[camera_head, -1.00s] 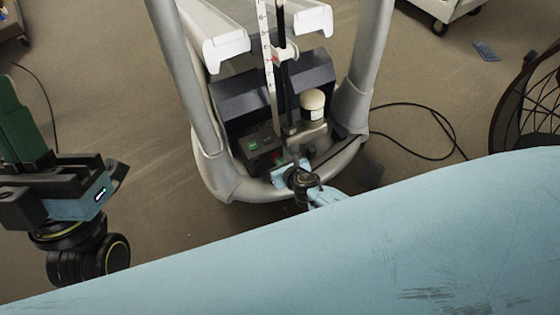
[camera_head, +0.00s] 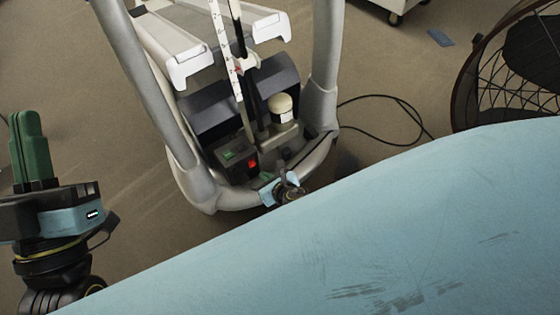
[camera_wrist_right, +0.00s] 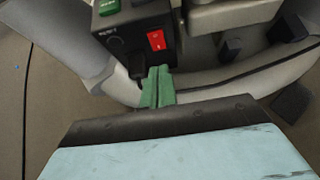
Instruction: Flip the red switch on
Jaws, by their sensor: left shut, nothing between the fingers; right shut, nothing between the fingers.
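The red switch (camera_head: 252,163) is a rocker on the front of a black box (camera_head: 236,160) low in the elliptical machine's frame. It shows clearly in the right wrist view (camera_wrist_right: 156,40), with white marks; I cannot tell its on or off position. My right gripper (camera_head: 267,177) is shut and empty, in front of and slightly below the box. In the right wrist view, its green fingertips (camera_wrist_right: 159,70) point at the box's lower edge, below the switch, and contact is unclear. My left gripper (camera_head: 26,120) is shut and empty at far left, pointing up, away from the machine.
The machine's grey curved frame (camera_head: 205,190) surrounds the box. Open floor lies left of the machine.

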